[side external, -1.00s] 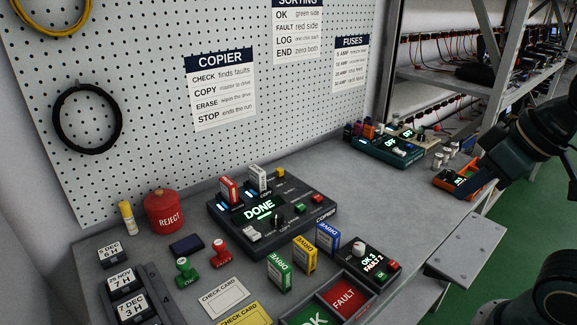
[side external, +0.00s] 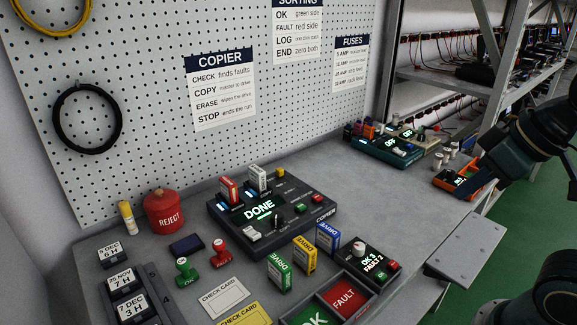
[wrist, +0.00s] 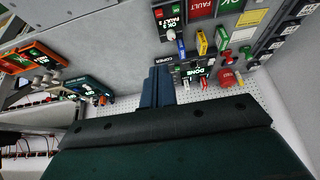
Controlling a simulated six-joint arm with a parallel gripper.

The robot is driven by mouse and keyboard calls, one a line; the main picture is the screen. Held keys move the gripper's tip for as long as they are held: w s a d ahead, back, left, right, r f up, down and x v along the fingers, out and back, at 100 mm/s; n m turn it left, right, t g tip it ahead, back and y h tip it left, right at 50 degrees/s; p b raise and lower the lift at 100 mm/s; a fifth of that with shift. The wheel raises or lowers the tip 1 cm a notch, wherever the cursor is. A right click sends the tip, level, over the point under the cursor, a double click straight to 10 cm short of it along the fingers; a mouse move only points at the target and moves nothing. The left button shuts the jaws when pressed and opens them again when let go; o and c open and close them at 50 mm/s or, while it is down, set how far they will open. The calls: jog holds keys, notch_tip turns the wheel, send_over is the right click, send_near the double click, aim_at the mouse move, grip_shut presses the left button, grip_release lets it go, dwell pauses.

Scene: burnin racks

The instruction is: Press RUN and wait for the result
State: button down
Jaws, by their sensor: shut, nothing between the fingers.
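The dark copier (side external: 290,222) sits on the bench with its screen lit and reading DONE. Two drives, one red-labelled (side external: 228,190) and one white (side external: 257,178), stand upright in its slots. A green button (side external: 301,208) and a red button (side external: 317,198) are on its right side; I cannot read a RUN label. In the wrist view the copier (wrist: 197,72) appears upside down, beyond the fingers. My gripper (side external: 466,191) is shut and empty at the right, by the orange tester, apart from the copier. Its fingers (wrist: 157,86) are together in the wrist view.
The orange tester (side external: 447,183) and a teal unit (side external: 384,152) stand at the bench's right end. A small counter box (side external: 367,262) reads OK 3, FAULT 2. Yellow (side external: 304,254) and blue (side external: 327,238) drives stand before the copier. Bare bench lies right of the copier.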

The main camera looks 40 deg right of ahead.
jog(key=shift+w, duration=0.15)
dwell(0.7)
jog(key=m+t+y, duration=0.1)
jog(key=m+t, duration=0.3)
jog(key=m, duration=0.4)
send_over(300, 207)
notch_tip(300, 207, down, 10)
jog(key=shift+s+d, duration=0.25)
jog(key=shift+s, duration=0.15)
jog(key=shift+f, duration=0.2)
jog(key=shift+f, duration=4.2)
jog(key=shift+f, duration=0.65)
